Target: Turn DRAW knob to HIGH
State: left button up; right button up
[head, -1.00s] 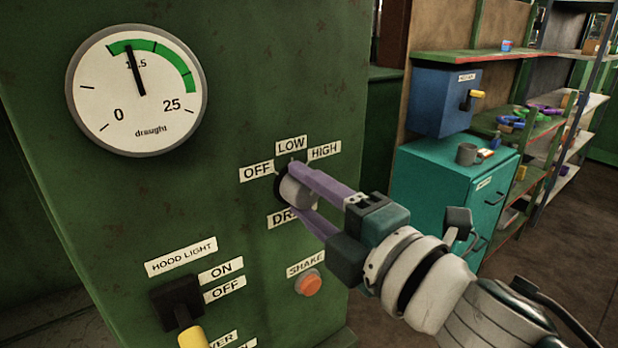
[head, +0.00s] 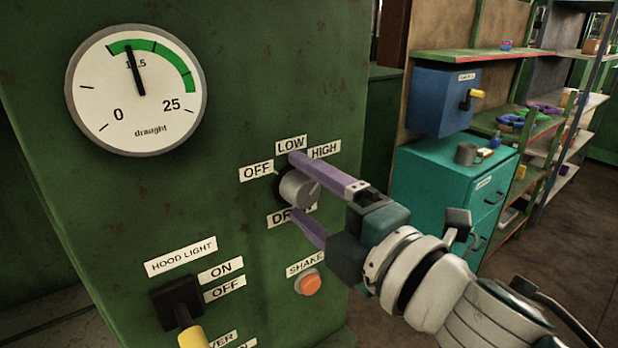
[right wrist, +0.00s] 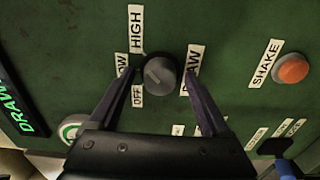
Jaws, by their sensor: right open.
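The DRAW knob (head: 299,187) is a round grey knob on the green panel, with OFF, LOW and HIGH (head: 324,150) labels around its upper side. It also shows in the right wrist view (right wrist: 160,73), with a line on its face; I cannot tell for sure which label it marks. My right gripper (head: 296,188) is open. Its purple fingers stand on either side of the knob, the upper near LOW and HIGH, the lower over the DRAW label, with gaps to the knob. In the right wrist view the gripper (right wrist: 148,82) straddles the knob. My left gripper is not in view.
A draught gauge (head: 136,90) has its needle near mid-scale. An orange SHAKE button (head: 309,283) sits below the knob, and a HOOD LIGHT lever (head: 183,312) at lower left. A teal cabinet (head: 453,185) and shelves stand behind at right.

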jog(key=v, duration=1)
